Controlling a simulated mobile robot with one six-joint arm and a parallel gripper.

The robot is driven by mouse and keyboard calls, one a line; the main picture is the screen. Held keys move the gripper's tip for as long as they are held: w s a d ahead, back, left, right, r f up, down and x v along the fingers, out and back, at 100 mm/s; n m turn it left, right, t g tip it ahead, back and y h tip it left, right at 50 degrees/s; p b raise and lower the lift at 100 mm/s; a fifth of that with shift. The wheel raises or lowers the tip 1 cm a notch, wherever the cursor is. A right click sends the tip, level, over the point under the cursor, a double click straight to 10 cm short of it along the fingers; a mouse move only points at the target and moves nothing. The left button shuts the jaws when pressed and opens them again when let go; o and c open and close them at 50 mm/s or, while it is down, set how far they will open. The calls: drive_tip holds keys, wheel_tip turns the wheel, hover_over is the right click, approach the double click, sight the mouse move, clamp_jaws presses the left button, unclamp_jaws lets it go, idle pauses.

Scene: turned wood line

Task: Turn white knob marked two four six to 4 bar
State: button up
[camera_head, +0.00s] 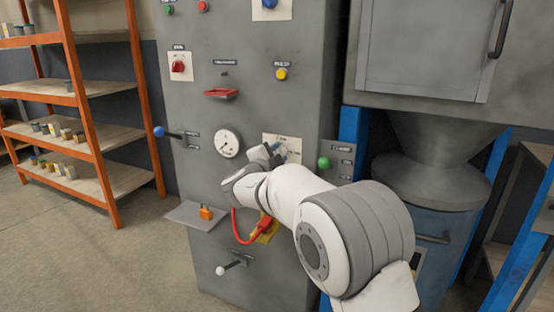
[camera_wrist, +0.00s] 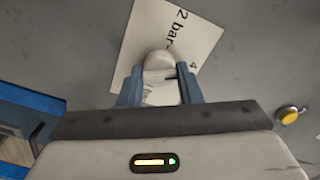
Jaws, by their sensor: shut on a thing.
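The white knob (camera_wrist: 159,62) sits on a white plate (camera_wrist: 190,32) on the grey machine front. In the wrist view the plate shows "2 bar" and a "4"; the rest of its marks are hidden. My gripper (camera_wrist: 158,82) has its two blue fingers on either side of the knob, shut on it. In the head view my gripper (camera_head: 264,155) is at the plate (camera_head: 291,147), and my arm and gripper hide the knob. Which mark the knob points to cannot be told.
A round gauge (camera_head: 227,143) is left of the plate. A green button (camera_head: 324,163) is to the right, and a yellow button (camera_head: 282,74) above.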

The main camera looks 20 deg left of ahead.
drive_tip(key=m+b, duration=0.2)
drive_tip(key=m, duration=0.3)
drive_tip(key=shift+f+b, duration=0.2)
drive_tip(key=shift+b, duration=0.15)
drive_tip(key=shift+m, duration=0.3)
drive_tip(key=o, duration=1)
drive_tip(key=shift+r, duration=0.1)
drive_tip(key=shift+s+a+p, duration=0.15)
drive_tip(key=shift+s+p, duration=0.3)
drive_tip(key=shift+s, duration=1.55)
drive_tip(key=shift+s+a+p, duration=0.15)
drive_tip(key=shift+s+p, duration=0.3)
drive_tip(key=shift+s, duration=1.5)
